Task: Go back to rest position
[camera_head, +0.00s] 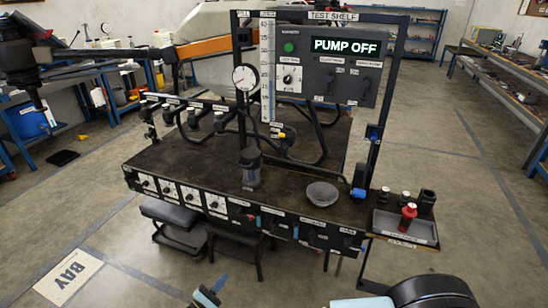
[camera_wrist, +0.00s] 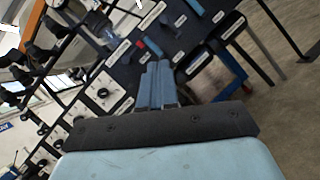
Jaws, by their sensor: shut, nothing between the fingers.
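My gripper (camera_wrist: 157,82) is shut and empty. Its two blue fingers lie side by side in the middle of the wrist view, over the labelled front panel of the test bench. In the head view my gripper (camera_head: 208,296) shows at the bottom edge, in front of and below the bench front, apart from it. Most of my arm is out of the head view; a blue and black part of it shows at the bottom right.
The test bench (camera_head: 200,160) carries a gauge (camera_head: 244,77), a grey bowl (camera_head: 322,194) and a panel (camera_head: 330,65) reading "PUMP OFF". A side tray (camera_head: 405,228) holds a red-topped part (camera_head: 408,217). A stool (camera_head: 180,225) stands beneath.

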